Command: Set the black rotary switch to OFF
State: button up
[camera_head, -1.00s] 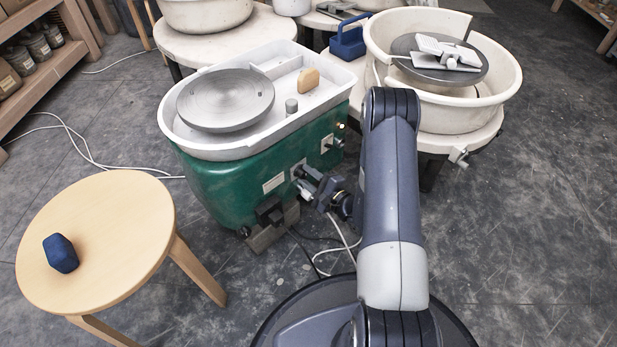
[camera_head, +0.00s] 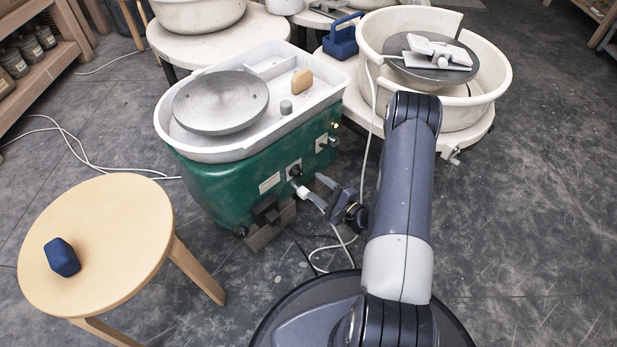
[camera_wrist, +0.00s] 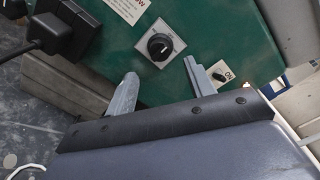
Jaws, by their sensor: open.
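The black rotary switch (camera_wrist: 160,46) sits on a pale square plate on the green side of the pottery wheel. A white line on its knob is visible in the wrist view, but the printing around it is too small to read. In the head view the switch (camera_head: 294,172) shows just beyond the fingers. My gripper (camera_wrist: 158,80) is open and empty. Its two fingers point at the panel on either side of the knob's lower edge, apart from it. The green wheel housing (camera_head: 215,190) carries a grey wheel head and a white tray.
A small ON switch (camera_wrist: 220,76) is right of my right finger. A black plug (camera_wrist: 45,35) and its cord are at the left. A round stool (camera_head: 110,225) with a blue block stands left. Another wheel (camera_head: 480,110) stands behind my arm. White cables lie on the floor.

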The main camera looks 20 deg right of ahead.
jog(key=shift+p+v, duration=0.45)
jog(key=shift+v, duration=1.7)
